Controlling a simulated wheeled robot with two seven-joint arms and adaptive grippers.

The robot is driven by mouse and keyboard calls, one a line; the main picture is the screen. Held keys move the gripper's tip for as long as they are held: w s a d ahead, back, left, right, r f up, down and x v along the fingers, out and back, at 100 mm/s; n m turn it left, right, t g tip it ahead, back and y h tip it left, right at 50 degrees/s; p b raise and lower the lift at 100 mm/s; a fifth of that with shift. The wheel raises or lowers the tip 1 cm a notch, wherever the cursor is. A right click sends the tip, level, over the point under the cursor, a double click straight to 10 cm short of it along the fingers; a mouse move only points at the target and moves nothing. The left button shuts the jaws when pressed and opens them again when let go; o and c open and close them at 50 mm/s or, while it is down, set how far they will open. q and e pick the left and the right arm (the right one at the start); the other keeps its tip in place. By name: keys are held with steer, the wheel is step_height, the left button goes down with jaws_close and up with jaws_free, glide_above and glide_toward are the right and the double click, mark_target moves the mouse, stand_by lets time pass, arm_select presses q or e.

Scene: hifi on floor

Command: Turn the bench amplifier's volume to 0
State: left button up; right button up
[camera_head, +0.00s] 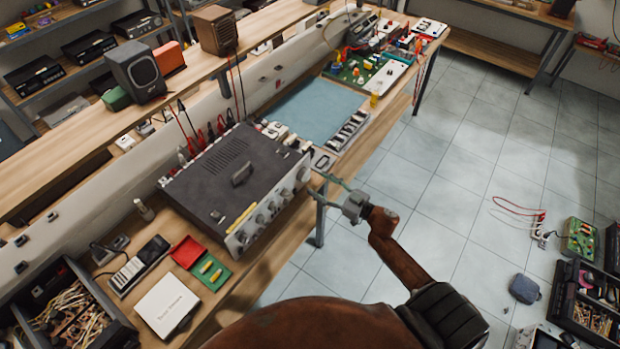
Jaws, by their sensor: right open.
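The bench amplifier (215,185) is a wide dark grey box with a handle on top, standing on the wooden bench. Its silver front panel (268,212) faces down and right and carries several round knobs. My left gripper is not in view.
A blue mat (318,108) lies behind the amplifier. Red and black leads stand behind the amplifier. The tiled floor (440,185) beside the bench is mostly free.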

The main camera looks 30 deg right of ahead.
mark_target(307, 177)
steer(key=x, duration=0.5)
steer(key=shift+c, duration=0.7)
steer(key=c, duration=1)
